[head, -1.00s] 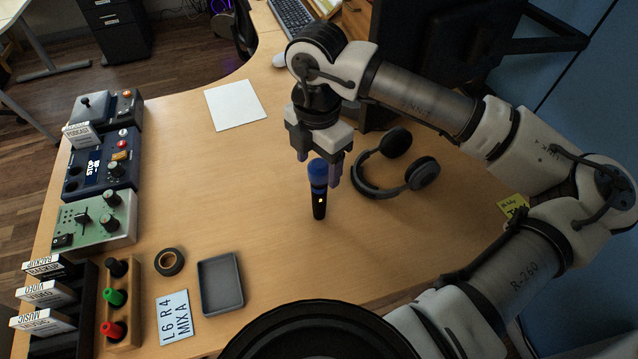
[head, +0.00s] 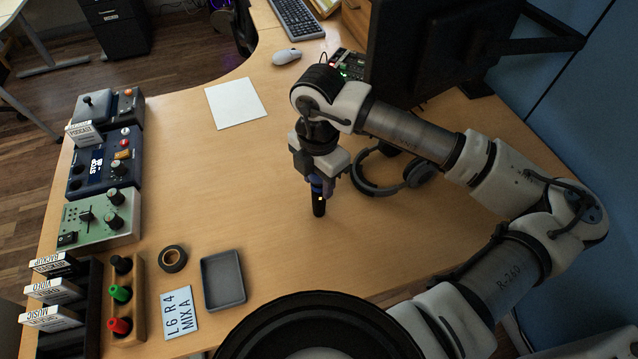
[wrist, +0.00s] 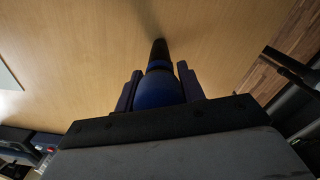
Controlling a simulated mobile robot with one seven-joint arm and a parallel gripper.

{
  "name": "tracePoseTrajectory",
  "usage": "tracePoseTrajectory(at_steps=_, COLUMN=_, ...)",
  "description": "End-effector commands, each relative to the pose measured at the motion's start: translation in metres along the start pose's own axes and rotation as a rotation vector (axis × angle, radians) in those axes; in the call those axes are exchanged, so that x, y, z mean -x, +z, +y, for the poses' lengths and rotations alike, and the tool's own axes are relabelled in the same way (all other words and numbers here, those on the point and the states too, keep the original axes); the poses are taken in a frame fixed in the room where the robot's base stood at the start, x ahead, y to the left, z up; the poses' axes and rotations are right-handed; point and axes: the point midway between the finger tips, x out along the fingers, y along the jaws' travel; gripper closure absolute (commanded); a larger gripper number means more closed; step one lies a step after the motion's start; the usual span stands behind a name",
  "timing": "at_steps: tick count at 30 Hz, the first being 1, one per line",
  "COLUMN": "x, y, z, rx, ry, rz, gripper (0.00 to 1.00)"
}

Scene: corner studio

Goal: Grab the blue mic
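The blue mic (head: 319,205) stands upright on the desk, its dark handle down and its blue head up. My gripper (head: 319,184) is low over it, with a finger on each side of the blue head. The head is mostly hidden by the fingers in the head view. In the wrist view the blue head (wrist: 158,90) sits between my two fingers, close against both. I cannot tell whether the fingers press on it. The mic's foot appears to be on the desk.
Black headphones (head: 408,180) lie just right of my gripper, partly behind my arm. A monitor (head: 415,50) stands behind. A grey tray (head: 223,280), a tape roll (head: 173,258) and control boxes (head: 100,215) are at left. The desk left of the mic is clear.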

Motion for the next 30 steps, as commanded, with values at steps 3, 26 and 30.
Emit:
tracePoseTrajectory(at_steps=3, x=0.000, y=0.000, z=0.000, rx=0.000, ry=0.000, rz=0.000, gripper=0.77)
tracePoseTrajectory(at_steps=26, x=0.051, y=0.002, z=0.001, rx=-0.001, ry=0.002, rz=-0.006, gripper=0.90)
tracePoseTrajectory(at_steps=30, x=0.092, y=0.001, z=0.001, rx=-0.001, ry=0.003, rz=-0.007, gripper=0.90)
